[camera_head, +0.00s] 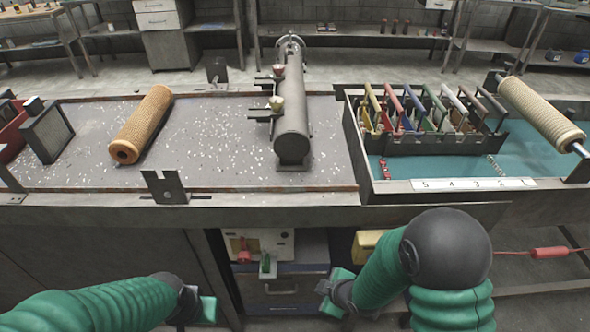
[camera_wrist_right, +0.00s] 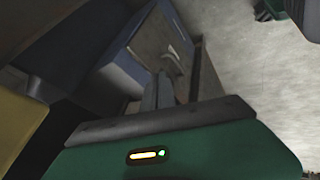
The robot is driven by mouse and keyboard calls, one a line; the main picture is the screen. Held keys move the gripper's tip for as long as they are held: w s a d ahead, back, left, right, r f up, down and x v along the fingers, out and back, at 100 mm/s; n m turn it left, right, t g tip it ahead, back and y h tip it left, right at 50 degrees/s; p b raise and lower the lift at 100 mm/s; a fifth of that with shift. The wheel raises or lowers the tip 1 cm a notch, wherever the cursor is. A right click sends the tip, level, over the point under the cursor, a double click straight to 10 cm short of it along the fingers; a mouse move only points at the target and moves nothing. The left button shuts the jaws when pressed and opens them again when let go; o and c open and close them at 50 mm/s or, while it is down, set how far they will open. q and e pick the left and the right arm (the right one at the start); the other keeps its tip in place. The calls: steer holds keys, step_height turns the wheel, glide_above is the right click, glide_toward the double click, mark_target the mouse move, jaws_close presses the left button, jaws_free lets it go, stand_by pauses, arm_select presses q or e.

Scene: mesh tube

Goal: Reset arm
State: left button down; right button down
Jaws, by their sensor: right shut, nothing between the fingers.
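My right gripper (camera_head: 322,288) hangs low in front of the table's front side, below the tabletop edge, and points left. In the right wrist view its dark fingers (camera_wrist_right: 160,92) are together with nothing between them, in front of a cabinet under the table. My left gripper (camera_head: 208,310) is at the lower left, also below the table edge and apart from the right one. Its fingers are too small and turned away to tell their state. Neither gripper visibly touches anything on the table.
An orange mesh tube (camera_head: 143,122) lies on the table beside a grey cylinder fixture (camera_head: 293,120). A tray (camera_head: 410,187) at right holds a rack of colored-handled tools (camera_head: 430,145) and a pale mesh roll (camera_head: 542,110). A drawer cabinet (camera_head: 285,288) stands below.

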steer(key=s+d+r+m+g+h, duration=0.3)
steer(key=s+d+r+m, duration=0.85)
steer(key=m, duration=0.25)
steer(key=w+p+v, duration=0.1)
steer(key=p+v, duration=0.6)
steer(key=p, duration=0.1)
steer(key=w+p+v, duration=0.2)
steer(key=p+v, duration=0.5)
steer(key=v, duration=0.1)
steer(key=shift+r+p, duration=0.4)
steer(key=shift+r, duration=0.35)
steer(key=shift+a, duration=0.15)
